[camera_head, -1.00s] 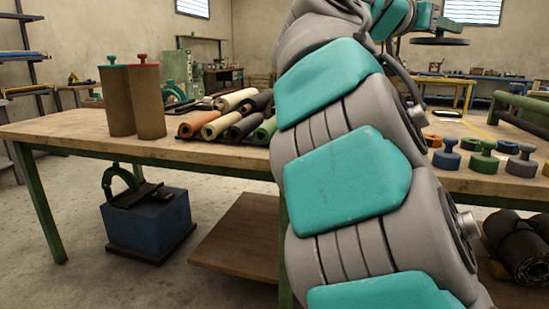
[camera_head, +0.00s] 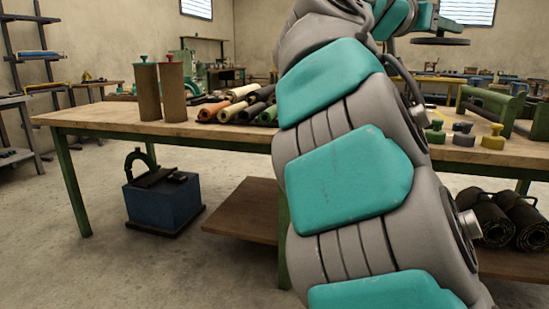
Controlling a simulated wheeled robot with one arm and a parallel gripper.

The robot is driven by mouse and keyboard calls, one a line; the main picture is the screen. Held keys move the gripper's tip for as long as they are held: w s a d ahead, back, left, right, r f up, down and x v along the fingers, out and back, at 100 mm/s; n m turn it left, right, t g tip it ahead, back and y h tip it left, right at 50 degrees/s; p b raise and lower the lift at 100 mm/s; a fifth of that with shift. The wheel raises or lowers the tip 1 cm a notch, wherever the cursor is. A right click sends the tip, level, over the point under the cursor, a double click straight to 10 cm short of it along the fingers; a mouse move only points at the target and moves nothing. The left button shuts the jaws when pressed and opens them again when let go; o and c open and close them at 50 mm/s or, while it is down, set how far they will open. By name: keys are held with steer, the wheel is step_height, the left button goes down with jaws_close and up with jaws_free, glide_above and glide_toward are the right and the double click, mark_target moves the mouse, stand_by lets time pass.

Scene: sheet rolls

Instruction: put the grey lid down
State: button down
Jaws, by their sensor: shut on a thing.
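The grey lid (camera_head: 440,41) is a flat dark grey disc with a short stem, hanging level in the air at the top right. My gripper (camera_head: 440,27) is above it, shut on its stem; the fingertips are small and hard to make out. The lid is clear of the wooden table (camera_head: 100,116), which lies lower in the picture. My own arm fills the middle and hides part of the tabletop.
Two brown tubes (camera_head: 173,92) with green and red tops stand at left, beside several sheet rolls (camera_head: 240,93). A green rack (camera_head: 490,104) stands behind the lids.

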steer(key=w+d+f+n+t+y, duration=0.3)
steer(key=w+d+f+t, duration=0.1)
steer(key=w+f, duration=0.6)
steer(key=w+a+f+n+t+y+p, duration=0.1)
steer(key=w+f+n+t+y, duration=0.2)
steer(key=f, duration=0.4)
steer(key=w+a+f+n+t+y, duration=0.1)
steer(key=w+f+n+y, duration=0.15)
steer(key=w+f, duration=0.4)
steer(key=s+a+f+n+y, duration=0.2)
steer(key=a+f+y, duration=0.2)
steer(key=f, duration=0.3)
steer(key=s+a+f+n+y+p, duration=0.1)
steer(key=s+a+f+n+y, duration=0.1)
steer(key=a+f, duration=0.5)
steer(key=s+a+f+n+y, duration=0.3)
steer(key=s+a+f+y, duration=0.1)
steer(key=f, duration=0.5)
steer(key=shift+a+f+y, duration=0.15)
steer(key=shift+a+y, duration=0.7)
steer(key=shift+a, duration=0.4)
